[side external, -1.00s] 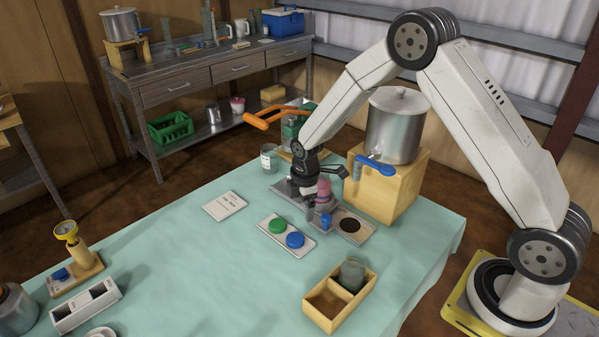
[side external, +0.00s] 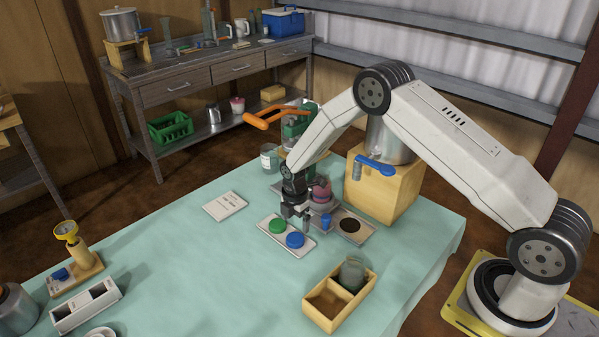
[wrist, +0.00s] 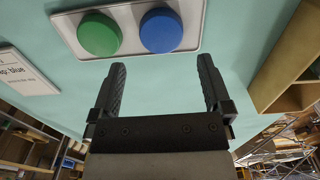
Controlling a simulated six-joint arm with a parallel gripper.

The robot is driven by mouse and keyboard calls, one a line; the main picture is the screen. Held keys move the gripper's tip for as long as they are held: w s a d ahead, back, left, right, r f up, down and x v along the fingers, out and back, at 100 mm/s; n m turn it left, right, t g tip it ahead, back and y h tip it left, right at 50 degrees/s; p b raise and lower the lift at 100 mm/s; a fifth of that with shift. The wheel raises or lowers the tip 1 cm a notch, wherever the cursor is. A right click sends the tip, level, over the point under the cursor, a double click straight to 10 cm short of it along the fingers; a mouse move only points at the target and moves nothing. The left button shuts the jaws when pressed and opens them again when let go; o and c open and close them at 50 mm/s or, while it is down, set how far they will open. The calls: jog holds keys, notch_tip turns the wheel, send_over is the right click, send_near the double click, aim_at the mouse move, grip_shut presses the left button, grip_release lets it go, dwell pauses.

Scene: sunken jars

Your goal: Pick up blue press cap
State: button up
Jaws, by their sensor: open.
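The blue press cap (side external: 295,240) is a round disc on a small white tray (side external: 273,243), beside a green cap (side external: 277,226). In the wrist view the blue cap (wrist: 161,30) lies at the top, right of the green cap (wrist: 99,34). My gripper (side external: 296,222) hangs just above and behind the tray in the side view. Its two dark fingers are spread, with nothing between them; they show in the wrist view (wrist: 160,78) pointing toward the blue cap. Whether a fingertip touches the tray cannot be told.
A smaller blue piece (side external: 326,221) stands by a plate with a dark round hole (side external: 349,226). A wooden box with a jar (side external: 322,307) stands at front right. A wooden block (side external: 382,188) carries a metal pot behind. A white card (side external: 225,206) lies left; cloth around it is clear.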

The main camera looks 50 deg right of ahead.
aim_at(295, 238)
jog(key=shift+f, duration=0.45)
jog(key=shift+f, duration=0.15)
jog(key=shift+a+f, duration=0.1)
jog(key=shift+f, duration=2.35)
jog(key=c, duration=1)
